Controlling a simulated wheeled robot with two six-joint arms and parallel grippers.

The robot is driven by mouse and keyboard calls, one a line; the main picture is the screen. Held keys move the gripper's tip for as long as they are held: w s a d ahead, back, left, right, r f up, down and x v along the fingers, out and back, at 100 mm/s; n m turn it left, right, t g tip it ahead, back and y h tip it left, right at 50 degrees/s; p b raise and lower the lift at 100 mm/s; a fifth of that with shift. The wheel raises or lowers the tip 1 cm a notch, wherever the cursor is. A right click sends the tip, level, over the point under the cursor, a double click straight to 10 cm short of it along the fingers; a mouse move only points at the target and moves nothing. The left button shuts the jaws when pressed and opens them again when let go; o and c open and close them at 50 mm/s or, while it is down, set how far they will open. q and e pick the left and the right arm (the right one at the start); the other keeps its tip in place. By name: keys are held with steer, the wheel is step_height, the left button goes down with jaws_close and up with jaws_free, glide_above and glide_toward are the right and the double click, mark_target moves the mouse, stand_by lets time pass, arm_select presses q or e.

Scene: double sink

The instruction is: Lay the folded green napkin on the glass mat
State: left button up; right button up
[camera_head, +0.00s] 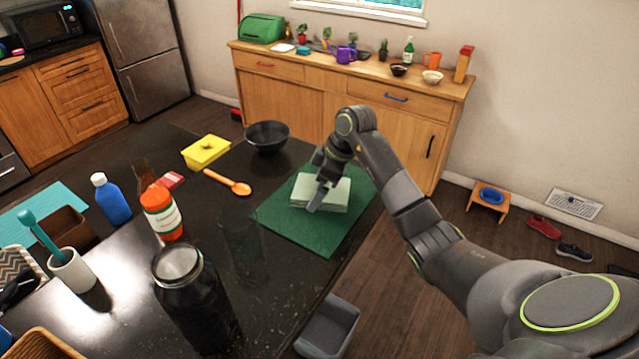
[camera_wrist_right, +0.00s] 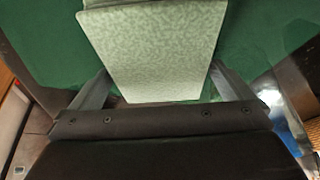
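The folded napkin (camera_head: 334,192) is pale green and lies as a flat layered block on the dark green mat (camera_head: 300,235) at the counter's right edge. In the right wrist view the napkin (camera_wrist_right: 160,50) shows a patterned face and fills the upper middle. My right gripper (camera_head: 317,197) reaches down at the napkin's left part. In the wrist view its two fingers (camera_wrist_right: 160,80) stand apart at their bases, one on each side of the napkin, and their tips run behind it. Whether they press on it does not show. My left gripper is out of view.
A black bowl (camera_head: 267,136), yellow container (camera_head: 205,151) and orange spoon (camera_head: 228,182) lie beyond and left of the mat. An orange-capped bottle (camera_head: 162,212) and large dark jar (camera_head: 192,295) stand nearer. A grey bin (camera_head: 328,327) is below the counter edge.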

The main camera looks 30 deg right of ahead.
mark_target(337, 190)
steer(key=shift+r, duration=0.2)
steer(key=shift+d+r, duration=0.15)
steer(key=shift+r, duration=0.05)
steer(key=b+v, duration=0.3)
steer(key=v, duration=0.5)
steer(key=shift+d+r+b, duration=0.15)
steer(key=shift+r+b, duration=0.05)
steer(key=shift+b, duration=0.2)
steer(key=shift+p+v, duration=0.9)
steer(key=shift+v, duration=0.7)
